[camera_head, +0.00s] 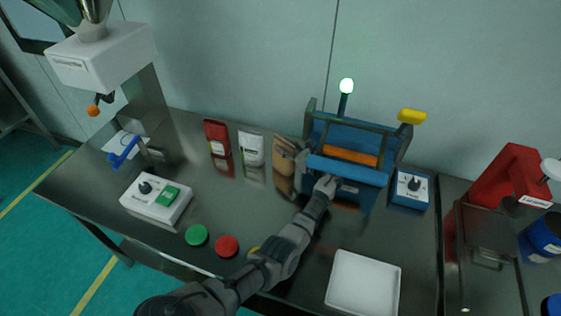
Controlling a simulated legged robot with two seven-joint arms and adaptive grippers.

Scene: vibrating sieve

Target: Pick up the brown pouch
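The brown pouch (284,149) stands upright on the metal table, right of the white pouch (251,148) and the red pouch (216,137). It is close to the left side of the blue machine (345,172). My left gripper (325,184) is in front of the blue machine, a little right of and nearer than the brown pouch. Its fingers are small and partly lost against the machine, so their opening is unclear. I cannot tell whether they touch the pouch. My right gripper is out of view.
A white tray (363,285) lies at the front right. A green button (197,235) and a red button (227,246) are left of my arm. A white control box (156,199) stands on the left, another blue box (410,190) right of the machine. The table before the pouches is clear.

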